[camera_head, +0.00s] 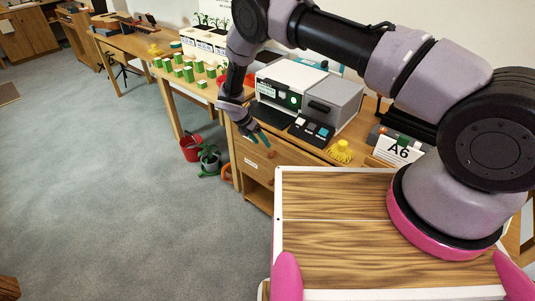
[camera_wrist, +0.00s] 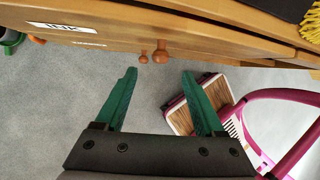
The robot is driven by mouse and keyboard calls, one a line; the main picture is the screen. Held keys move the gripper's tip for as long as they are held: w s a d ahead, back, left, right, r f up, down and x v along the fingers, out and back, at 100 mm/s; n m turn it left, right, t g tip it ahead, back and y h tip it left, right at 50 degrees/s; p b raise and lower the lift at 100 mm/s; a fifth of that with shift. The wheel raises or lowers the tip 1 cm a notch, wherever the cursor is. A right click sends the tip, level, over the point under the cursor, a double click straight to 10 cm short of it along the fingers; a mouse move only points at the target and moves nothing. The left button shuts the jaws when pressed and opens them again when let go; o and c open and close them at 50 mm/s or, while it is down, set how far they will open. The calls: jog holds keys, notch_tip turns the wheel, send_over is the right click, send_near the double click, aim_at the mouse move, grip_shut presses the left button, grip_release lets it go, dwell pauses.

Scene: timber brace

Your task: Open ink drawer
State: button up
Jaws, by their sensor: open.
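The ink drawer (camera_wrist: 110,27) is a wooden front with a white "INK" label (camera_wrist: 62,27) at the upper left of the wrist view. A round orange-brown knob (camera_wrist: 161,53) sticks out from the wood, with a smaller-looking knob (camera_wrist: 143,57) just left of it. My gripper (camera_wrist: 158,74) is open, its green fingers on either side of the knobs' line. The fingertips are short of the larger knob, with nothing between them. In the head view, my gripper (camera_head: 264,138) is at the front of the wooden desk, near a knob (camera_head: 271,154). No drawer looks pulled out.
On the desk stand a grey-white machine (camera_head: 310,88), a black tray (camera_head: 311,131) and a yellow item (camera_head: 341,151). A red bucket (camera_head: 190,148) and a green watering can (camera_head: 209,159) are on the floor to the left. Grey floor in front is clear.

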aim_at(270, 153)
jog(key=x, duration=0.9)
jog(key=shift+r, duration=0.1)
grip_shut()
dwell(1.1)
